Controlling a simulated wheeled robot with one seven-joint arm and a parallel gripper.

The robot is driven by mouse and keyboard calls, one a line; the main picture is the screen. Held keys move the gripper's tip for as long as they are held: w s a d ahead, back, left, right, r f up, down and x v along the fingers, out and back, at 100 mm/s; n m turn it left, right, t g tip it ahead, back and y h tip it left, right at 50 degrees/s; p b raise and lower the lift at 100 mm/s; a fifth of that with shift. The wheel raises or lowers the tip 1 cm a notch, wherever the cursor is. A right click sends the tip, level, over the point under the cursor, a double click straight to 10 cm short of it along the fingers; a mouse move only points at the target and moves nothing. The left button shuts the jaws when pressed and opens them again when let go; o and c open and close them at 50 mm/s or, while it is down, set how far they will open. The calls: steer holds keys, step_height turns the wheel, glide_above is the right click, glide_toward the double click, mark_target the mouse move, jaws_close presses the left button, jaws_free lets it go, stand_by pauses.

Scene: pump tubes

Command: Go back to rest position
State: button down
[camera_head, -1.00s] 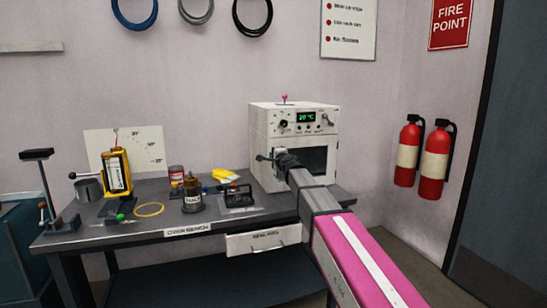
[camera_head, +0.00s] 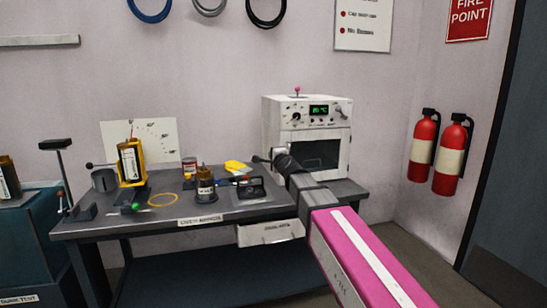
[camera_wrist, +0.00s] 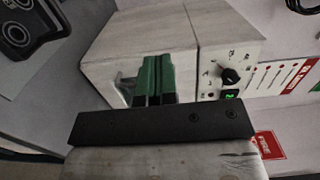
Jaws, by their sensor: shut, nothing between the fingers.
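My gripper (camera_wrist: 154,80) shows in the wrist view with its green fingers together and nothing between them. It is in front of the white oven (camera_wrist: 165,45), near its knob and green display. In the head view my pink and grey arm reaches from the lower right toward the bench (camera_head: 190,236). The wrist end of my arm covers part of the oven (camera_head: 308,112) front, at the lower left of its dark opening. The fingertips are hard to make out in the head view.
A drawer (camera_head: 270,231) is at the front. Fire extinguishers (camera_head: 423,143) hang at right.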

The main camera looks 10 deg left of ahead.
steer(key=s+d+f+n+g+h, duration=0.1)
steer(key=s+d+f+n+g, duration=0.15)
steer(key=d+f, duration=0.4)
steer(key=s+d+f+n+g+h, duration=0.1)
steer(key=s+d+f+n+g, duration=0.15)
steer(key=f, duration=0.65)
steer(key=s+d+f+n+g+h, duration=0.1)
steer(key=s+d+f+n+g, duration=0.15)
steer(key=d+f, duration=0.45)
steer(key=s+d+f+n+g+h, duration=0.5)
steer(key=s+d+f+g, duration=0.3)
steer(key=s+d+f, duration=0.9)
steer(key=shift+s+d+f, duration=0.4)
steer(key=shift+s+f, duration=0.4)
steer(key=shift+s, duration=0.35)
steer(key=shift+g, duration=0.25)
